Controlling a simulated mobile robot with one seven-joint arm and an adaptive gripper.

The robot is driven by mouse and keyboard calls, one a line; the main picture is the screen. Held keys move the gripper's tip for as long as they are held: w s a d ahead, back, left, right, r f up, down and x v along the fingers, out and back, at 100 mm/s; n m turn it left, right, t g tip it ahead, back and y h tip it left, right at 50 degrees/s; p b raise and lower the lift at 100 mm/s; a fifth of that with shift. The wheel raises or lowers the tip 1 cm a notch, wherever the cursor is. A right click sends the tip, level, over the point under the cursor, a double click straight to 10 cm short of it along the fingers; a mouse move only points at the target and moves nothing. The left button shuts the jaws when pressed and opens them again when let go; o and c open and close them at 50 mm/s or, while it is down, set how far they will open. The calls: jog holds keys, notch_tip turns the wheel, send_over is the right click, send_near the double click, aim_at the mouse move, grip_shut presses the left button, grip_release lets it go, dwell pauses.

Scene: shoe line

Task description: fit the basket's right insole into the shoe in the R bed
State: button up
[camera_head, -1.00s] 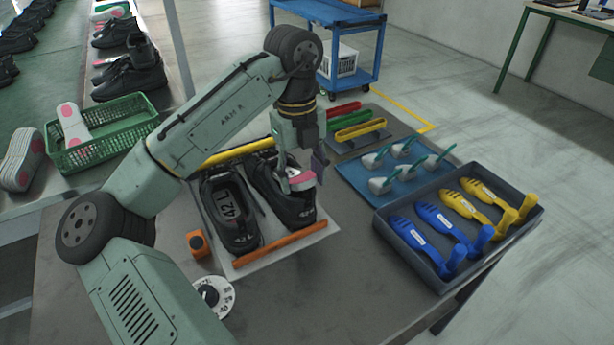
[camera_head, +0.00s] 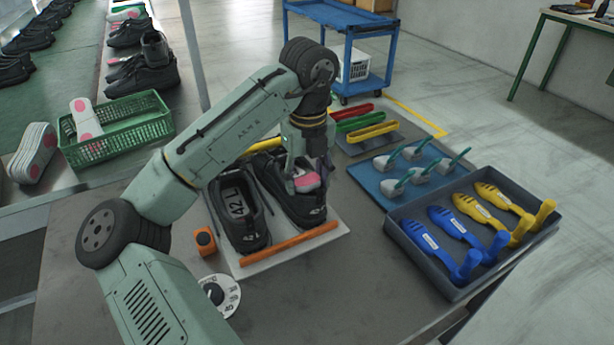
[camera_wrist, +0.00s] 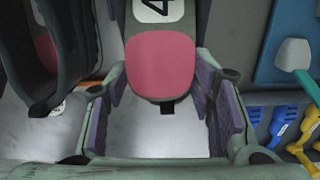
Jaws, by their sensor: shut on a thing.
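Two dark shoes lie side by side on a pale plate. The right-hand shoe (camera_head: 300,208) is under my gripper (camera_head: 305,180); the left-hand shoe (camera_head: 238,212) shows a 42L label inside. My gripper is shut on an insole, whose pink heel pad (camera_head: 306,183) shows at the right-hand shoe's opening. In the wrist view the insole's pink heel (camera_wrist: 160,65) lies between the purple fingers, with a partial white label ahead. The insole's front is hidden, so I cannot tell how deep it sits. The green basket (camera_head: 122,143) holds a white insole with pink patches (camera_head: 85,118).
An orange bar (camera_head: 290,243) edges the plate's front. An orange block (camera_head: 205,240) and a white dial (camera_head: 229,300) stand close by. To the right are a blue mat (camera_head: 385,190) with tools and a grey tray (camera_head: 440,278) with blue and yellow shapes.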

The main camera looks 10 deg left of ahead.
jog(key=o, duration=1.1)
jog(key=shift+o, duration=0.2)
jog(key=shift+r, duration=0.15)
jog(key=shift+r+p, duration=1.4)
jog(key=shift+p, duration=0.7)
notch_tip(320, 180, up, 3)
jog(key=p, duration=0.3)
jog(key=shift+f, duration=0.1)
jog(key=shift+r, duration=2.1)
